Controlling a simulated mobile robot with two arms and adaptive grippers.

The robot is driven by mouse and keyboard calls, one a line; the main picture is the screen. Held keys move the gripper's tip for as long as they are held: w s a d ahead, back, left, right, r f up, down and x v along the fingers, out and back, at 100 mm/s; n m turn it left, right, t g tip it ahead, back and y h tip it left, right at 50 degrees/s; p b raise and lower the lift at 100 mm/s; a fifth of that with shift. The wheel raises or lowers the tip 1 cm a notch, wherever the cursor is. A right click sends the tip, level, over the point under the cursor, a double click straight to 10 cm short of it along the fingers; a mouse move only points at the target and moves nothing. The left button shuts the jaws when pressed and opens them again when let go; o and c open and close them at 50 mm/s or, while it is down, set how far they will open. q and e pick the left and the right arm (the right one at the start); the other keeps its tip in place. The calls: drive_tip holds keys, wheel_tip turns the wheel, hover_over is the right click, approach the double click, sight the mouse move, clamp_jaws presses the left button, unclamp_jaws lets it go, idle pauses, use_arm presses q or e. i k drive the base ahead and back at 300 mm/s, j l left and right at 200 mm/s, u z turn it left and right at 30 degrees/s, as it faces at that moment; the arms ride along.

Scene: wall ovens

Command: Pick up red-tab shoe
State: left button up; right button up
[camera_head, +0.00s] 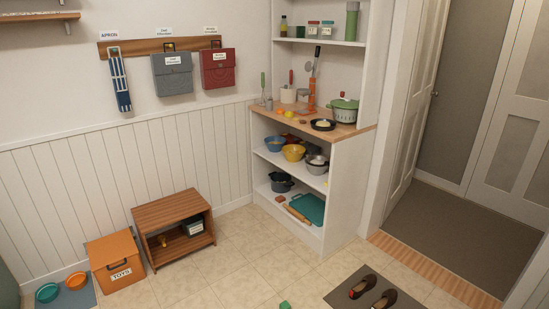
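A pair of dark brown shoes lies side by side on a dark grey mat (342,292) at the bottom right. The left shoe (367,282) lies fully in view, with a red patch low on it. The right shoe (388,297) is close to the bottom edge of the picture and also shows some red. They are too small to tell which one bears the red tab. Neither of my grippers is in view.
A small green block (285,305) is on the tiled floor left of the mat. An orange toy box (115,262) and a wooden bench (175,225) stand along the left wall. A white shelf unit (318,225) stands behind the mat. Floor between is clear.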

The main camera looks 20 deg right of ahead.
sight(368, 283)
drive_tip(key=i+z, duration=0.2)
drive_tip(key=i, duration=0.5)
drive_tip(key=i+j+z, duration=0.15)
drive_tip(key=i, duration=0.5)
